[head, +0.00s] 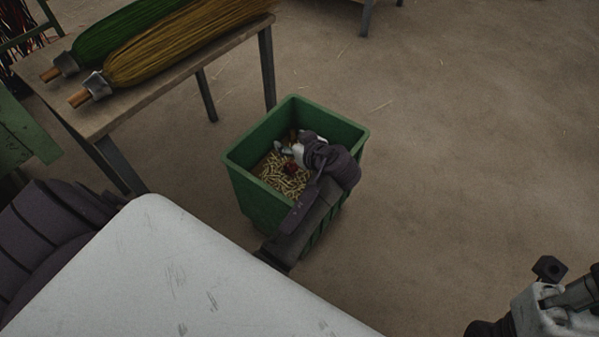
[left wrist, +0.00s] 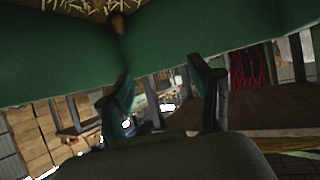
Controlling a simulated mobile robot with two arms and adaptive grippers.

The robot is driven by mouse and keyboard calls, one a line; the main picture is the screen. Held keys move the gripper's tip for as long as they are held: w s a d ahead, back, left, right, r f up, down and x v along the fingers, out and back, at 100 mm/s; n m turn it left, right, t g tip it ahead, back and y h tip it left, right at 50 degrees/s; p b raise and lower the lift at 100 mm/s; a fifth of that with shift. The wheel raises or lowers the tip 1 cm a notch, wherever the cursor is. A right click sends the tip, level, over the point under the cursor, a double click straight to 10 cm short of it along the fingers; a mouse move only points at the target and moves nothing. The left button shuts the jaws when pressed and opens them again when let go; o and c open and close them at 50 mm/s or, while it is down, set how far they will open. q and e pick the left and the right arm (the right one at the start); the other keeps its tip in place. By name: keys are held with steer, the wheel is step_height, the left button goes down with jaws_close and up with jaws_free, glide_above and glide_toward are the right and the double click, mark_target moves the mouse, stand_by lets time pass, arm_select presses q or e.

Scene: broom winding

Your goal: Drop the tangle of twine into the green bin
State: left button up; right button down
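The green bin (head: 246,188) stands on the floor in the middle of the head view, holding many pale straw-coloured pieces. A small dark red-brown clump (head: 291,169) shows on or just above them; it may be the tangle of twine, but I cannot be sure. My left gripper (head: 283,150) reaches over the bin's right rim, pointing into its opening. In the left wrist view its two fingers (left wrist: 164,88) stand apart with nothing visible between them. The bin's wall (left wrist: 210,30) fills the top of that view. Part of my right arm shows at the lower right of the head view; its fingers are unclear.
A table (head: 235,47) at the upper left bears a green broom head (head: 110,35) and a yellow-brown one (head: 180,45). Table legs stand close to the bin's left and far sides. Bare floor (head: 470,140) lies open to the right.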

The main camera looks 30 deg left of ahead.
arm_select(q)
steer(key=shift+r, duration=0.1)
step_height(320, 180, up, 32)
steer(key=d+m+t+h+p, duration=0.2)
steer(key=m+t+h+p, duration=0.1)
steer(key=p, duration=2)
steer(key=m+t, duration=0.1)
steer(key=m, duration=0.1)
steer(key=shift+d+m+h, duration=0.3)
steer(key=shift+d+h, duration=0.1)
